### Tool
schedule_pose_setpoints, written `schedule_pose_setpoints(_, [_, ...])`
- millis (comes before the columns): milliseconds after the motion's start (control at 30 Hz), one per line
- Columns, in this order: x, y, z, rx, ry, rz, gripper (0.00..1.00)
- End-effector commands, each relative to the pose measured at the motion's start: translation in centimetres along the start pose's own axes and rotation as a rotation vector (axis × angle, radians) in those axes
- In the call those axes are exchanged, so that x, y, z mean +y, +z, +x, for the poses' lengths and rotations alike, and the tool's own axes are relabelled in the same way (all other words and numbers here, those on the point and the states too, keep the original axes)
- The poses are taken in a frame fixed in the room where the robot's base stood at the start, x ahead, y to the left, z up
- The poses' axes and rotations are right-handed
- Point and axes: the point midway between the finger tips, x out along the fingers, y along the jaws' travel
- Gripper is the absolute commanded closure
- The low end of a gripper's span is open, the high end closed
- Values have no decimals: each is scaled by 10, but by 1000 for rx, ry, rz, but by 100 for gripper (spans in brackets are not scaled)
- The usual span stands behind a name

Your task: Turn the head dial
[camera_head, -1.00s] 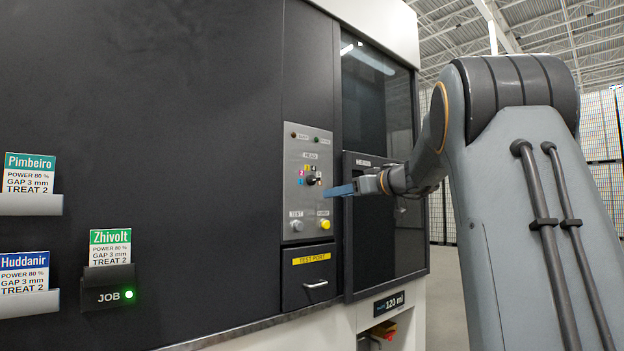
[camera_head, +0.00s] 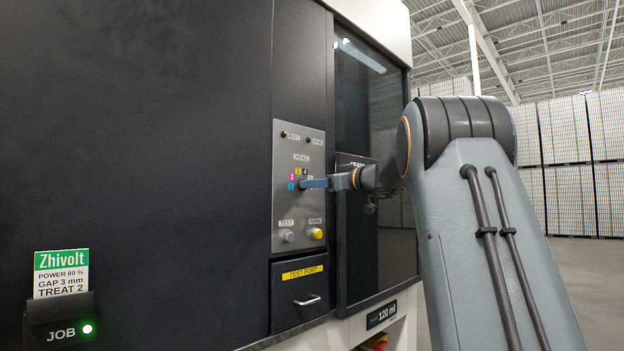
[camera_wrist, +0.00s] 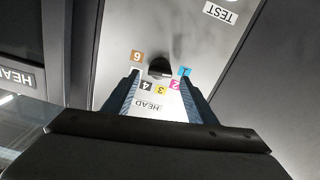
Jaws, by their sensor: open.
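The head dial is a small black knob on a grey control panel (camera_head: 299,225), under a HEAD label (camera_head: 301,157). In the wrist view the dial (camera_wrist: 159,67) sits between and just beyond my fingertips, ringed by coloured number tags. The cyan 1 tag (camera_wrist: 185,71), magenta 2, yellow 3, black 4 and brown 6 tag (camera_wrist: 137,57) show. Its pointer setting is too small to tell. My gripper (camera_head: 308,184) is at the panel in the head view and largely hides the dial. My blue fingers (camera_wrist: 160,76) are open, one on each side of the knob; contact cannot be told.
Below the dial are a grey TEST button (camera_head: 286,236) and a yellow button (camera_head: 316,233). A TEST PORT drawer (camera_head: 299,297) with a handle lies under the panel. A glass door (camera_head: 362,100) stands right. A lit JOB holder (camera_head: 58,320) with a Zhivolt card is at lower left.

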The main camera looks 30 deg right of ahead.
Motion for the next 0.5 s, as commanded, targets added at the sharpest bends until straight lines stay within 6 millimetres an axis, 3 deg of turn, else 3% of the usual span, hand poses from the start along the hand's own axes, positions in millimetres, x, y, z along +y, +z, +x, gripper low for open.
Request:
schedule_pose_setpoints(200, [1,-1,22,0,1,1,48])
schedule_pose_setpoints(500, [2,0,26,-1,5,0,48])
